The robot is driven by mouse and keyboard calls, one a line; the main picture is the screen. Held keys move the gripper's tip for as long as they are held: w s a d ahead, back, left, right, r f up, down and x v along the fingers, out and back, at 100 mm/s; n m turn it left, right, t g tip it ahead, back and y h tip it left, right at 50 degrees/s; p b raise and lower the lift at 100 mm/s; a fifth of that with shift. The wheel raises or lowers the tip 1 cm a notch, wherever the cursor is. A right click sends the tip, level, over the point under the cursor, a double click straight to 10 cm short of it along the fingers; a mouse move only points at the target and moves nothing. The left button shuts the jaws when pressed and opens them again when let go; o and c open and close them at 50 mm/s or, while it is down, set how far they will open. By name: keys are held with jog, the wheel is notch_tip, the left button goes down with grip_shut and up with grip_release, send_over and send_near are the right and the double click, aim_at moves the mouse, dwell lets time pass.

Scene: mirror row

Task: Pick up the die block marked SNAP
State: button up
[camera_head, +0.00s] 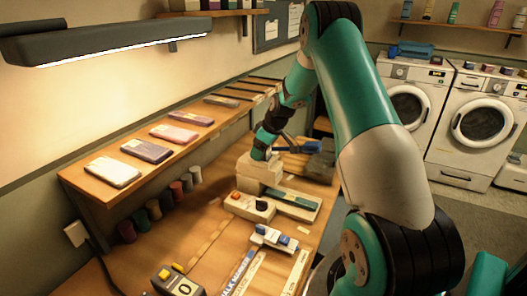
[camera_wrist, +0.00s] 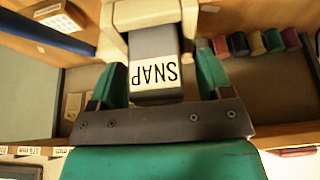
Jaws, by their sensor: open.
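The die block marked SNAP (camera_wrist: 156,72) shows in the wrist view as a grey block with a white label, its letters upside down in the picture. Its far end meets a cream-coloured holder (camera_wrist: 140,14). My gripper (camera_wrist: 160,75) is open, with one green finger on each side of the block. I cannot tell whether either finger touches it. In the head view my gripper (camera_head: 263,148) is at the cream machine (camera_head: 258,172) on the workbench. I cannot make out the SNAP block there, as my wrist and the machine hide it.
The wooden workbench (camera_head: 205,245) holds a small black counter (camera_head: 178,284) and a white-and-blue tool (camera_head: 273,238) at the front. A shelf with several coloured slabs (camera_head: 175,134) runs along the left wall, with spools (camera_head: 153,209) below. Washing machines (camera_head: 480,120) stand at the right.

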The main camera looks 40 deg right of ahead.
jog(key=shift+c, duration=0.4)
jog(key=c, duration=1)
jog(key=shift+c, duration=0.2)
